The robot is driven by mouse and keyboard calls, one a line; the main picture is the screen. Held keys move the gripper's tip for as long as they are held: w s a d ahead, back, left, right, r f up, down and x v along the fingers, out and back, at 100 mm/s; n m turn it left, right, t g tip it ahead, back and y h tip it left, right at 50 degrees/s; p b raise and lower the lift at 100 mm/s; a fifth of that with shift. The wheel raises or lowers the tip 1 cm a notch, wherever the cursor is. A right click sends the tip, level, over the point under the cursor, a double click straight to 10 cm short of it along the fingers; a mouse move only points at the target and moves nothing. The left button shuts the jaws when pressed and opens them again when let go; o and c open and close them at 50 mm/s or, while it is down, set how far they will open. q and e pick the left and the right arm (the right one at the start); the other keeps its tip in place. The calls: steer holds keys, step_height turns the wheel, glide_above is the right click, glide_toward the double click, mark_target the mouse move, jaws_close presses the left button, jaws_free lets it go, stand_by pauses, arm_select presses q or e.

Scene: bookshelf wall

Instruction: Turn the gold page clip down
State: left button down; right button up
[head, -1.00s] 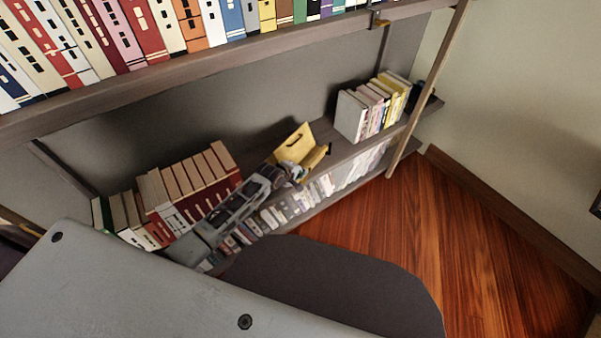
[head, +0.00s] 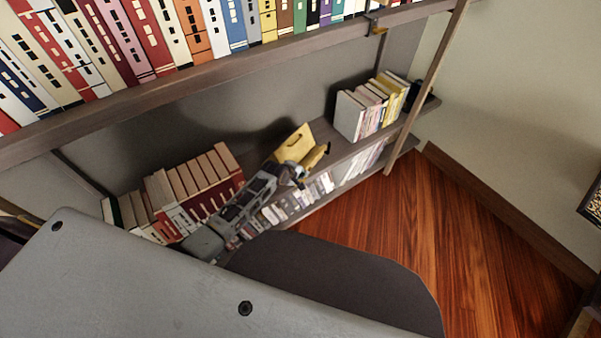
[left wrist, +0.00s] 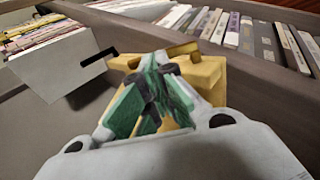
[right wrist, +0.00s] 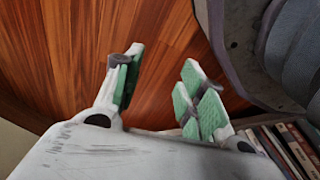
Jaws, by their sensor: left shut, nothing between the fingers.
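A gold stand (head: 294,143) with a dark slot in its tilted plate sits on the lower shelf, left of the row of pale and yellow books. A gold piece (head: 316,155), which looks like the page clip, sticks out at its right front side. My left gripper (head: 293,175) is at the front of the stand, close to the gold piece; I cannot tell whether they touch. In the left wrist view the green-padded fingers (left wrist: 160,95) are together and empty, with gold parts (left wrist: 206,75) just behind them. In the right wrist view my right gripper (right wrist: 160,88) is open and empty over the floor.
Pale and yellow books (head: 368,108) stand right of the stand; red and tan books (head: 195,185) stand left. More books line the shelf below. Wooden floor (head: 400,220) is clear at right.

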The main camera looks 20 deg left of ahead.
arm_select(q)
steer(key=shift+w+d+f+g+p, duration=0.15)
steer(key=shift+w+d+g+p, duration=0.35)
steer(key=shift+p, duration=1.2)
arm_select(e)
steer(key=s+d+f, duration=0.4)
steer(key=s+f, duration=0.1)
steer(key=shift+s+d+f, duration=0.15)
steer(key=shift+s+f, duration=0.1)
steer(key=shift+s, duration=0.05)
arm_select(q)
steer(key=shift+s+a, duration=0.2)
arm_select(e)
steer(key=shift+r, duration=0.15)
arm_select(q)
steer(key=shift+s+a+p, duration=0.15)
steer(key=shift+s+p, duration=0.4)
steer(key=shift+p, duration=0.25)
arm_select(e)
steer(key=shift+r, duration=0.65)
arm_select(q)
steer(key=shift+s, duration=0.1)
arm_select(e)
steer(key=shift+s, duration=0.1)
